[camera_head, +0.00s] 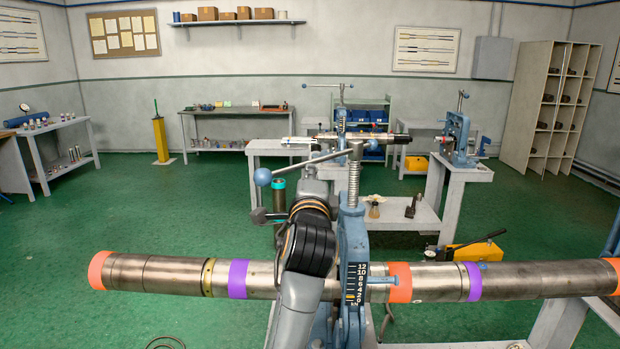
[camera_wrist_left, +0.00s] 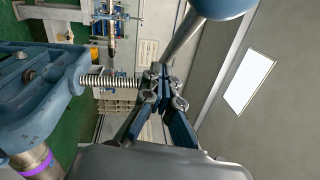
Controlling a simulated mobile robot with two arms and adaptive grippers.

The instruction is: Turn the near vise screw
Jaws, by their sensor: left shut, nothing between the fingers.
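The near vise (camera_head: 352,245) is a blue upright frame with a scale, around a long metal pipe (camera_head: 180,275). Its threaded screw (camera_head: 353,185) rises from the top and carries a handle bar with a blue ball (camera_head: 262,177) at the left end. My left gripper (camera_head: 310,173) is beside the screw, just under the bar, its fingertips mostly hidden by the wrist. In the left wrist view, the fingers (camera_wrist_left: 165,92) are together close to the screw's head, with the screw (camera_wrist_left: 108,82) and ball (camera_wrist_left: 225,6) in sight. I cannot tell whether they touch the bar. My right gripper is out of view.
The pipe, with orange and purple bands, spans the foreground. Another vise (camera_head: 457,135) stands on a bench behind at right. A yellow pump (camera_head: 475,254) is on the right, behind the pipe. The green floor (camera_head: 175,205) at left is mostly clear.

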